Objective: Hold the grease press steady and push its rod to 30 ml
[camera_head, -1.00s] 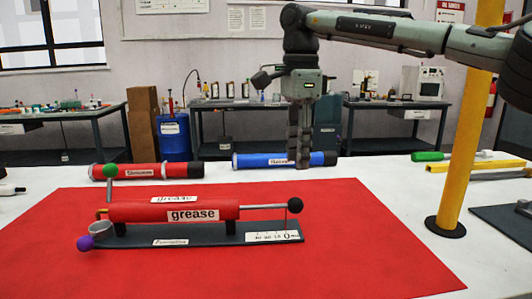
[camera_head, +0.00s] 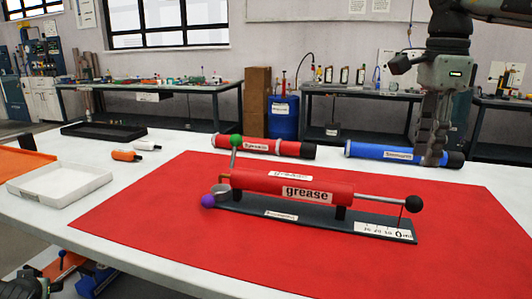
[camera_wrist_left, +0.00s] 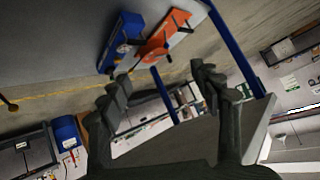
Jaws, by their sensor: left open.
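The grease press is a red cylinder (camera_head: 262,182) labelled "grease" on a dark base plate (camera_head: 325,223). Its metal rod (camera_head: 380,200) sticks out to the right and ends in a black knob (camera_head: 414,203). A white scale (camera_head: 383,232) lies under the rod, with a thin pointer near its right end by the 0. A green ball and a purple ball are at its left end. My right gripper (camera_head: 432,163) points down behind the press, apart from it; its finger gap is unclear. My left gripper (camera_wrist_left: 160,82) is open and empty in the left wrist view, away from the press.
The press stands on a red mat (camera_head: 160,230) on a white table. Behind it lie a red tube (camera_head: 262,147) and a blue tube (camera_head: 385,151). A white tray (camera_head: 60,184), a black tray (camera_head: 103,132) and small bottles are at left. The mat's front is clear.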

